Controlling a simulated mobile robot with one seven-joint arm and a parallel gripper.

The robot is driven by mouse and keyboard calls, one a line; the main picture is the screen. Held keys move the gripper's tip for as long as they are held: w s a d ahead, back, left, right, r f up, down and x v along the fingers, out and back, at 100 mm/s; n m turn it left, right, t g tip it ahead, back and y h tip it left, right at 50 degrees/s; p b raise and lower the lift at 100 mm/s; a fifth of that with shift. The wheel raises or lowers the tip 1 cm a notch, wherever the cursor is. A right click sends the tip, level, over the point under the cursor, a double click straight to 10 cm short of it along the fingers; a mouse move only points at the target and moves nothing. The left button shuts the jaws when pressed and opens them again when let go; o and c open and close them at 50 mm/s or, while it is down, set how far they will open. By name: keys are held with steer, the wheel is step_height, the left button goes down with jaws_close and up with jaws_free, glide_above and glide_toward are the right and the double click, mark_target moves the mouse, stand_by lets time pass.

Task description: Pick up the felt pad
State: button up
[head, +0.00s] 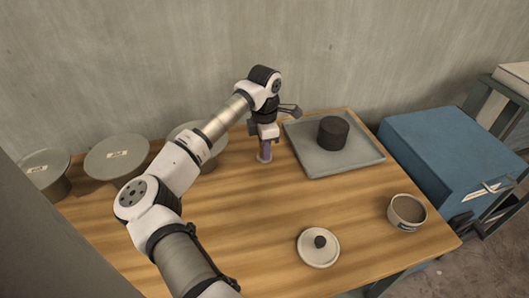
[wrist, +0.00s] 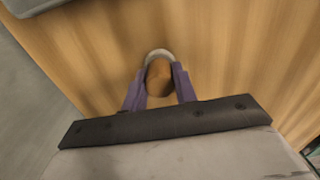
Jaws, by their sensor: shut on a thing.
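My gripper (head: 265,150) is low over the wooden table, just left of the grey tray, with its purple fingers pointing down. In the wrist view my gripper (wrist: 158,72) has its two fingers on either side of a small round brown piece with a pale grey rim, which I take to be the felt pad (wrist: 158,80). The fingers are shut on it. In the head view only a small pale edge shows under the fingertips. I cannot tell whether the pad touches the table.
The grey tray (head: 352,165) holds a dark cylinder (head: 333,133). A lid with a dark knob (head: 318,248) and a small bowl (head: 407,212) are at the front right. A blue case (head: 440,150) stands right of the table.

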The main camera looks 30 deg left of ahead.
step_height(320, 180, up, 20)
steer(key=b, duration=0.2)
steer(key=shift+b, duration=0.3)
stand_by(0.3)
steer(key=shift+o, duration=1.4)
steer(key=shift+c, duration=1)
